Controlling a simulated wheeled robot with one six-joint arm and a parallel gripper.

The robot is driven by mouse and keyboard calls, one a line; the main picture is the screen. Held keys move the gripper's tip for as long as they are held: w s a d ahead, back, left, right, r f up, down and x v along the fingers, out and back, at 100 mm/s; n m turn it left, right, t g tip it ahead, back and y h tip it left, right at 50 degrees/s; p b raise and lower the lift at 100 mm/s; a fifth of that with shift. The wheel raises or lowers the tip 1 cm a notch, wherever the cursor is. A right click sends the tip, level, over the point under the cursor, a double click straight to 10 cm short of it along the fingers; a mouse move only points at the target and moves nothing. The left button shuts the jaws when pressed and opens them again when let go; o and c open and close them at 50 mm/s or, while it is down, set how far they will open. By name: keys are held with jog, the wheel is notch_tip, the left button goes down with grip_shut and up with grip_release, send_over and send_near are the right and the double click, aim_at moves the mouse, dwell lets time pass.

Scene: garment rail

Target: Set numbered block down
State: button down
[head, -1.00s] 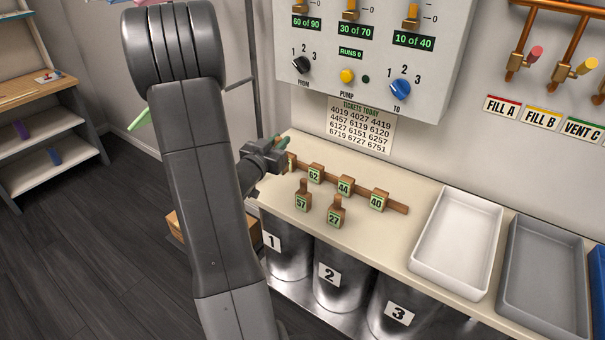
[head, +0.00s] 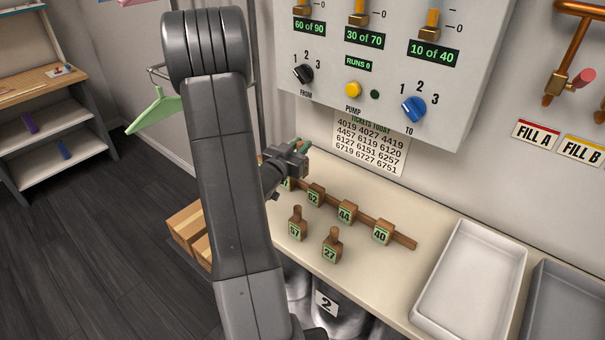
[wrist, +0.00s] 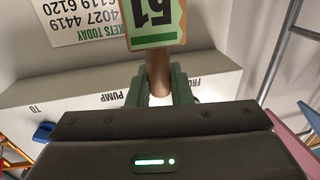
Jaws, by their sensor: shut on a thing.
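My gripper (head: 302,150) is above the left end of a wooden rack (head: 401,240) on the counter. In the wrist view its green fingers (wrist: 160,90) are shut on the peg of a wooden numbered block (wrist: 154,22). Its green label is upside down, partly cut off, and looks like 51. In the head view, a block at the rack's left end (head: 287,184) is partly hidden; I cannot tell whether it is the held one. Blocks 62 (head: 315,196), 44 (head: 347,212) and 40 (head: 382,232) stand along the rack. Blocks 57 (head: 297,227) and 27 (head: 332,249) stand before it.
A white tray (head: 440,318) and a grey tray (head: 543,315) are at the right. A control panel (head: 390,75) and a ticket list (head: 370,142) are on the wall behind. A green hanger (head: 155,112) is left of my arm. Counter between block 27 and the white tray is clear.

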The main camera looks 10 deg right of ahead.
jog(key=shift+f, duration=3.5)
jog(key=shift+f+b, duration=0.35)
jog(key=shift+b, duration=0.05)
jog(key=shift+f+b, duration=0.3)
jog(key=shift+b, duration=0.15)
jog(key=c, duration=1.3)
grip_release()
